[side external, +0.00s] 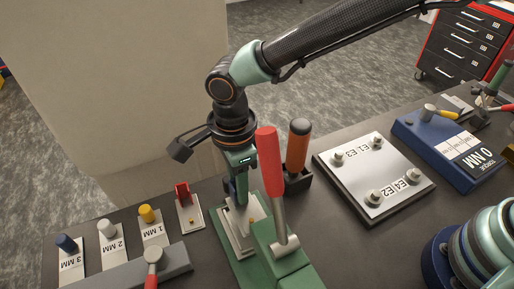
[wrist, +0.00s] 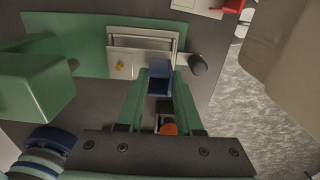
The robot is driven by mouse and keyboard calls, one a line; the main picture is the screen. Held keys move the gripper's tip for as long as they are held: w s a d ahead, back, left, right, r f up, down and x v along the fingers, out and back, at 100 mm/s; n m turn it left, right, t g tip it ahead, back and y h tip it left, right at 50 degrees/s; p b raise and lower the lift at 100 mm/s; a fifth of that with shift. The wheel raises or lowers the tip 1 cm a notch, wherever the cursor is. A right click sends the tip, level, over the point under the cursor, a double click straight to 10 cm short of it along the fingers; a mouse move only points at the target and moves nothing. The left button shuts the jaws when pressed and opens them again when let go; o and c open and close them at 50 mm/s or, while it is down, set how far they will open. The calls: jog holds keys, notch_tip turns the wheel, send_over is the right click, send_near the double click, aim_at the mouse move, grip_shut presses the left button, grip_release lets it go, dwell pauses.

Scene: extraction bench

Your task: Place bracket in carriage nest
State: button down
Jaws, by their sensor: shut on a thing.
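My gripper (side external: 241,200) points down over the green fixture, beside its red lever. In the wrist view its green fingers (wrist: 160,82) are shut on a small blue bracket (wrist: 160,79). The bracket is mostly hidden in the side view. The carriage nest (side external: 229,222) is a silver plate with a brass pin on the green base. In the wrist view the nest (wrist: 142,42) lies just beyond the fingertips, its pin to the left. The bracket overlaps the nest's near right edge in that view. I cannot tell whether they touch.
The red-handled lever (side external: 271,170) stands close to my gripper's right. An orange-handled tool (side external: 298,147) sits in a black holder behind it. A red piece on a pale plate (side external: 190,215) and labelled gauge blocks stand left. A labelled plate (side external: 373,169) lies right.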

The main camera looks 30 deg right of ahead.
aim_at(245, 206)
jog(key=shift+f, duration=2)
jog(key=shift+f, duration=0.1)
jog(key=c, duration=0.6)
grip_release()
